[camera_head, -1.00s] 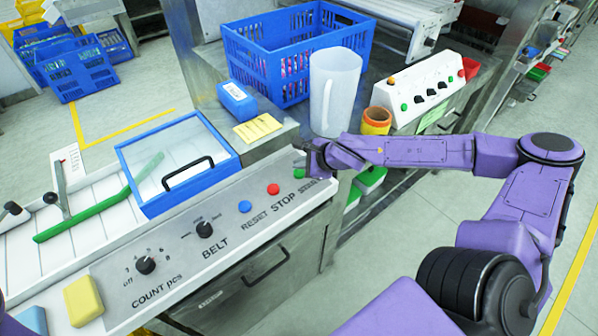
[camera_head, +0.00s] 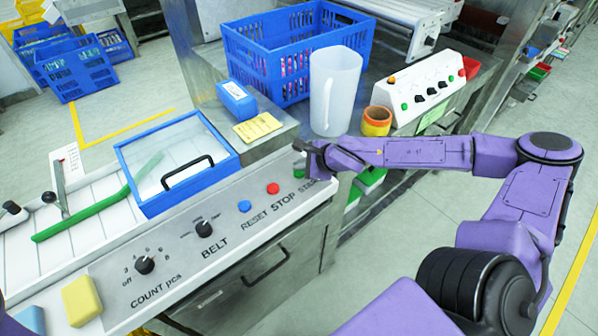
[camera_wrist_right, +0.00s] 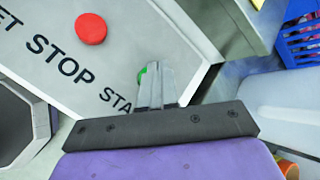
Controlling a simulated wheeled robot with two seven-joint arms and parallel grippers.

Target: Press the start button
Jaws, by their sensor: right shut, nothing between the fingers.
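The green start button (camera_wrist_right: 142,75) sits at the right end of the control panel (camera_head: 225,232), above the partly covered word START. In the right wrist view the shut fingers of my right gripper (camera_wrist_right: 157,85) overlap the button and hide most of it. My left gripper is not in view.
The red stop button (camera_head: 273,188) and blue reset button (camera_head: 244,206) lie left of the gripper. A white jug (camera_head: 334,92), an orange roll (camera_head: 377,121) and a blue crate (camera_head: 297,50) stand behind it. A blue-framed lid (camera_head: 178,165) is further left.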

